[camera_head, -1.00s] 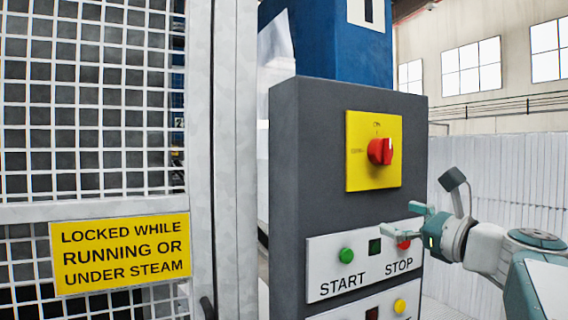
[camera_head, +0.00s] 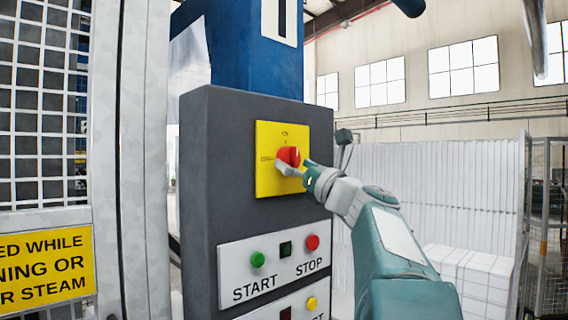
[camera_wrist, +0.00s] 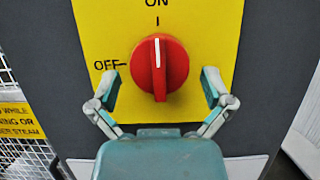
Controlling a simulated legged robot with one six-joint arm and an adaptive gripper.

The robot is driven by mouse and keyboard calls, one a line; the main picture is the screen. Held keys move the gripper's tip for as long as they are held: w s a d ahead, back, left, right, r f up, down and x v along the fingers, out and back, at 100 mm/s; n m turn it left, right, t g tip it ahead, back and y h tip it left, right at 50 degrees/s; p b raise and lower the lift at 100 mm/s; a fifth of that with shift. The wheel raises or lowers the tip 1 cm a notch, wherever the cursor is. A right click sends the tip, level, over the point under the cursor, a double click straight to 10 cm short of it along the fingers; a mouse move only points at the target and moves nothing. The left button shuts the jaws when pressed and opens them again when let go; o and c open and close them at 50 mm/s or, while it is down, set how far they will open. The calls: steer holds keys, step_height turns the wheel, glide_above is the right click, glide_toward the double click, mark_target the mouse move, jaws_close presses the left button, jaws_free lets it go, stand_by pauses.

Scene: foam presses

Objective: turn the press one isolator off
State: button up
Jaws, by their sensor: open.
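The press one isolator is a red rotary knob (camera_wrist: 158,68) on a yellow plate (camera_wrist: 205,30), on the upper front of a dark grey cabinet (camera_head: 215,140). In the wrist view the knob's white line points up to the ON mark, with OFF printed to its left. My gripper (camera_wrist: 160,90) is open, with one finger on each side of the knob's lower part and gaps visible between fingers and knob. In the head view my gripper (camera_head: 295,168) is at the red knob (camera_head: 289,156) and partly covers it.
A mesh gate with a yellow sign (camera_head: 45,268) stands at the left. White stacked blocks (camera_head: 475,270) lie behind at the right.

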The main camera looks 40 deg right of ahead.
steer(key=shift+w+a+r, duration=0.1)
steer(key=shift+w+a, duration=0.05)
steer(key=shift+w, duration=0.15)
steer(key=c, duration=1)
steer(key=shift+c, duration=0.2)
